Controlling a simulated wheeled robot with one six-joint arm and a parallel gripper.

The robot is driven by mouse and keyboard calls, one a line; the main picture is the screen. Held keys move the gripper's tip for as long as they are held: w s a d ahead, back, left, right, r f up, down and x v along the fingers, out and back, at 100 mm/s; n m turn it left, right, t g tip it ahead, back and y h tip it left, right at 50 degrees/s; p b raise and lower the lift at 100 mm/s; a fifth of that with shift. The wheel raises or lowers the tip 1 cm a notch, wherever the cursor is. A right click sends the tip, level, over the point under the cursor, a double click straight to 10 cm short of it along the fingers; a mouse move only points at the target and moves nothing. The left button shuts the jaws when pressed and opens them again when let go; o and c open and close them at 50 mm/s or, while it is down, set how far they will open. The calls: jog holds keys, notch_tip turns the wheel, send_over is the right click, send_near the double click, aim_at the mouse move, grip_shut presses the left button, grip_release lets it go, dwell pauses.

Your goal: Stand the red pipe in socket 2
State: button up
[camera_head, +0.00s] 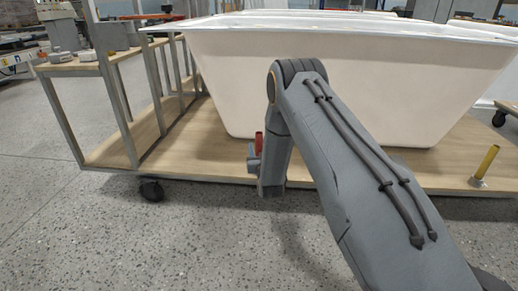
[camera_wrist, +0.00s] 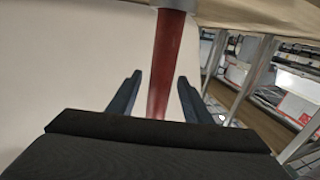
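The red pipe (camera_wrist: 166,60) runs between the two dark fingers of my gripper (camera_wrist: 159,80) in the wrist view. A gap shows on each side of the pipe, so the gripper is open around it. The pipe's far end meets a grey collar (camera_wrist: 173,4), which looks like a socket, at the top edge of that view. In the head view, a short piece of the red pipe (camera_head: 259,142) shows beside my gripper (camera_head: 253,160), low in front of the tub. My arm hides the rest. No socket number is readable.
A white bathtub shell (camera_head: 350,85) stands on a wooden cart deck (camera_head: 200,150) with wheels. A yellow pipe (camera_head: 486,162) stands slightly tilted in a socket (camera_head: 478,182) at the right. A side shelf (camera_head: 90,62) with small parts is at the left. The floor in front is clear.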

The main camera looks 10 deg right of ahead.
jog(key=s+p, duration=0.3)
jog(key=s, duration=0.5)
jog(key=shift+a, duration=0.2)
jog(key=shift+w, duration=0.1)
